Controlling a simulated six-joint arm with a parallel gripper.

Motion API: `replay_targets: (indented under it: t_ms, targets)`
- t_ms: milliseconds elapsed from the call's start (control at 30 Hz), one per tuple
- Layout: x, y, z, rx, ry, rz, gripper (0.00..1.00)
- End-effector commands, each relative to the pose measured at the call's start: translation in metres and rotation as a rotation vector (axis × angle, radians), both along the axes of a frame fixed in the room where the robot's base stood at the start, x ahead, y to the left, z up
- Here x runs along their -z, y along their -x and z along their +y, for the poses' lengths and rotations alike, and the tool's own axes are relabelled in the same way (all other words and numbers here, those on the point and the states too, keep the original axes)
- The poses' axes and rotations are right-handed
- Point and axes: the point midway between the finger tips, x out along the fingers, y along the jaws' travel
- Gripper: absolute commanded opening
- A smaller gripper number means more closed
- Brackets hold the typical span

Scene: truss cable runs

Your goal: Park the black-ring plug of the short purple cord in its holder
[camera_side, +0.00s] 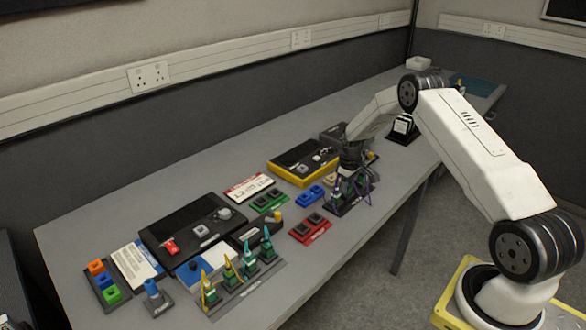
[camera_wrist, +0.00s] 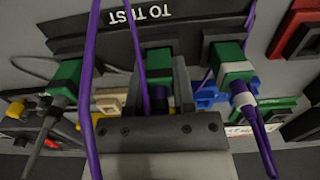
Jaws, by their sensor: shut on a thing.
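In the wrist view a green plug (camera_wrist: 157,62) with a dark, black-looking ring (camera_wrist: 158,94) sits between the fingers of my gripper (camera_wrist: 157,80), which is shut on it. A purple cord (camera_wrist: 137,45) runs down to this plug. The black "TO TEST" rack (camera_wrist: 190,22) lies just beyond; I cannot tell whether the plug is seated in it or apart. In the side view my gripper (camera_side: 352,160) is low over the small black rack (camera_side: 343,208), with purple cords (camera_side: 364,192) beside it. The held plug is hard to make out there.
A green plug with a grey end (camera_wrist: 66,78) is left of my gripper, and a white-ringed green plug (camera_wrist: 238,72) with a purple cord is right. Another purple cord (camera_wrist: 88,90) crosses close on the left. Red (camera_side: 310,228) and blue (camera_side: 311,195) blocks stand near the rack.

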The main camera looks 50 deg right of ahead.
Motion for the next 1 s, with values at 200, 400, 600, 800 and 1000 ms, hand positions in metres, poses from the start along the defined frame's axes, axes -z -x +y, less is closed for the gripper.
replay_targets:
  t_ms: [200,400,600,800,1000]
  targets:
    - [0.0003,0.0000,0.0000,0.000,0.000,0.000,0.00]
    - [0.0006,0.0000,0.0000,0.000,0.000,0.000,0.72]
    - [0.0006,0.0000,0.0000,0.000,0.000,0.000,0.72]
    - [0.0007,0.0000,0.0001,0.000,0.000,0.000,0.72]
    - [-0.0024,-0.0002,-0.0001,0.000,0.000,-0.001,0.72]
